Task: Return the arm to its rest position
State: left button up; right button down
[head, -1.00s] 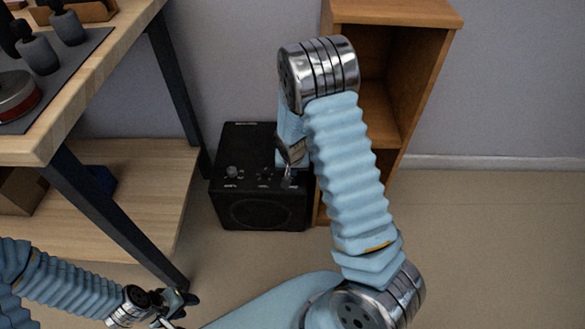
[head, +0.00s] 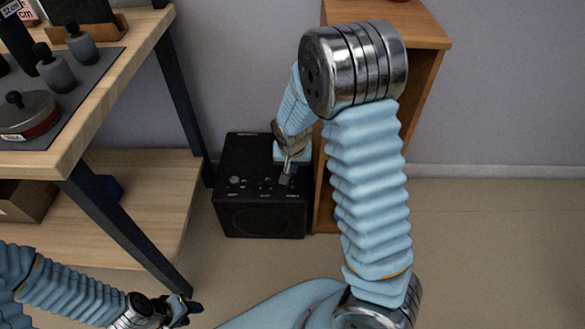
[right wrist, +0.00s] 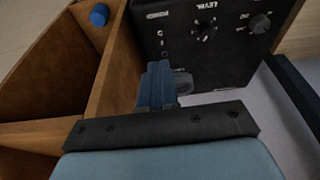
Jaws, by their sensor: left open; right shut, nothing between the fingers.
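My right arm reaches up and over in the head view, and its gripper (head: 287,174) is at the top of the black speaker (head: 262,217). In the right wrist view the closed fingers (right wrist: 158,86) point at the speaker's control face (right wrist: 205,62), overlapping a grey knob (right wrist: 183,82). Nothing shows between them. I cannot tell whether they touch the speaker. My left gripper (head: 185,308) is open and empty at the lower left of the head view, in front of the workbench leg.
A wooden workbench (head: 105,128) with a lower shelf (head: 140,204) stands at the left. A brown wooden cabinet (head: 428,80) stands right of the speaker, behind my right arm. A blue round thing (right wrist: 99,15) shows in the right wrist view. The floor (head: 500,250) at the right is clear.

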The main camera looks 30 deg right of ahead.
jog(key=shift+s+a+r, duration=0.1)
jog(key=shift+s+r, duration=0.05)
jog(key=shift+r, duration=0.2)
jog(key=s+a+f+n+g+y, duration=0.1)
jog(key=s+a+f+n+y, duration=0.3)
jog(key=s+a+f, duration=1.3)
jog(key=shift+a+f+g+y, duration=0.35)
jog(key=shift+a+g+y, duration=0.05)
jog(key=shift+a+y, duration=0.5)
jog(key=shift+s+d, duration=0.15)
